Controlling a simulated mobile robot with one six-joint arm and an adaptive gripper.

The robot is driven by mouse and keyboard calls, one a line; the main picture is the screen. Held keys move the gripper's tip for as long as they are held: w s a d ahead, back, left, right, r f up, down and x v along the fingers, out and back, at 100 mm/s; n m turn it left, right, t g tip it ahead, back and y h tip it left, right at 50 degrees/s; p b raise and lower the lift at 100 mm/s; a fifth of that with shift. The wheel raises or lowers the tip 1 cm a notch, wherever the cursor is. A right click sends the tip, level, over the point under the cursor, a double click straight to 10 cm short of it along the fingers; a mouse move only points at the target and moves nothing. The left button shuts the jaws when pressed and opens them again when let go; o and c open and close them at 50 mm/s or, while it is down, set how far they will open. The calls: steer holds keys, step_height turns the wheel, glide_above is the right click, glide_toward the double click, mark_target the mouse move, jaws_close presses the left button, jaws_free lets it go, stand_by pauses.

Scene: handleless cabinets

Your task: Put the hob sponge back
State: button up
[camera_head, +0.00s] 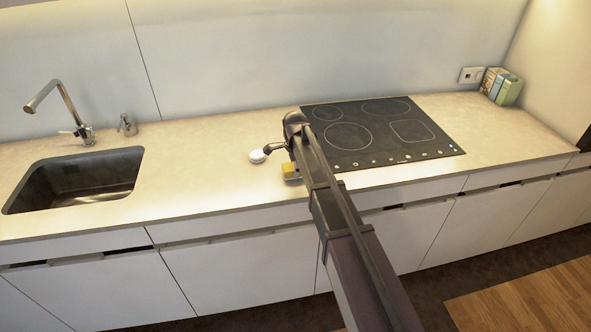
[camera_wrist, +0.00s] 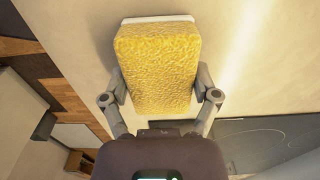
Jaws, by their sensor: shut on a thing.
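The sponge is a yellow block with a white layer and fills the upper middle of the wrist view (camera_wrist: 157,65). My gripper (camera_wrist: 160,97) is shut on it, one finger on each long side. In the head view a small part of the yellow sponge (camera_head: 290,169) shows below my gripper, near the counter's front edge, left of the hob. The black hob (camera_head: 377,130) is set in the counter; its left part is partly hidden by my arm. I cannot tell whether the sponge touches the counter.
A small round white object (camera_head: 257,156) sits on the counter left of my gripper. The sink (camera_head: 75,178), tap (camera_head: 66,112) and soap dispenser (camera_head: 127,125) are at the left.

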steer(key=shift+f, duration=0.2)
steer(key=o, duration=0.8)
steer(key=shift+o, duration=0.2)
steer(key=shift+r, duration=0.15)
step_height(320, 180, up, 12)
steer(key=p, duration=1.2)
stand_by(0.3)
steer(key=s+d+n, duration=1.4)
steer(key=s+d, duration=0.9)
steer(key=s, duration=0.3)
steer(key=shift+d+n, duration=0.15)
steer(key=shift+n, duration=0.25)
